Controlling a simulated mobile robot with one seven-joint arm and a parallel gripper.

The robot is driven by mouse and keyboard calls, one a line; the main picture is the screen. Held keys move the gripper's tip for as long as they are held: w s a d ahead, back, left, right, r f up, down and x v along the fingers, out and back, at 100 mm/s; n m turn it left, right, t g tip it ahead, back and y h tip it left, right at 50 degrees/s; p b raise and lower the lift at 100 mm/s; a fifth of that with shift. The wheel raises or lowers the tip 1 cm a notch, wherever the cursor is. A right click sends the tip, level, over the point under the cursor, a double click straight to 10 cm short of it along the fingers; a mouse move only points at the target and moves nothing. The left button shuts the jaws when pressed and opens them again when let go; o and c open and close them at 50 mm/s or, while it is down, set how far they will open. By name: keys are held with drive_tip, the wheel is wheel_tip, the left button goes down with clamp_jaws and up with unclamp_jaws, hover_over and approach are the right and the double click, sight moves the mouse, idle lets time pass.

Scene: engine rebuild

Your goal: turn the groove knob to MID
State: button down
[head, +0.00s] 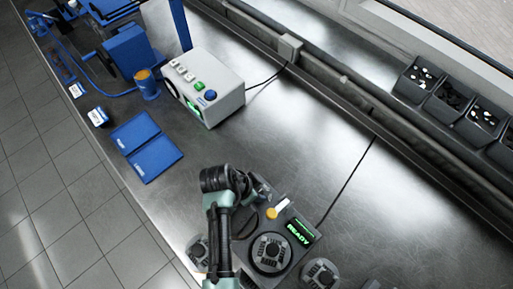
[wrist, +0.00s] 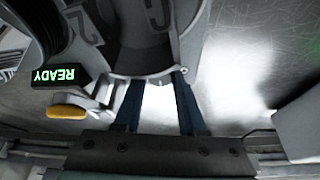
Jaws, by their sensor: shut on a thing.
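A grey machine with a lit green READY display (head: 300,232) stands on the bench in the head view. The display also shows upside down in the wrist view (wrist: 57,75). My gripper (head: 261,193) is at the machine's back left corner. In the wrist view the blue fingers of my gripper (wrist: 156,82) are apart, with their tips against a grey rounded part. I take this part to be the groove knob (wrist: 150,72). A yellow-orange part (head: 272,213) sits beside my gripper and shows left of the fingers in the wrist view.
A round dark fixture (head: 270,252) sits on the machine, with another round part (head: 320,274) to its right.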

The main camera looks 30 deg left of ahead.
idle(0.4)
drive_tip(key=c, duration=0.8)
unclamp_jaws()
drive_tip(key=shift+o, duration=0.2)
drive_tip(key=shift+r, duration=0.1)
drive_tip(key=b+v, duration=0.1)
drive_tip(key=v, duration=1.2)
drive_tip(key=shift+b, duration=0.35)
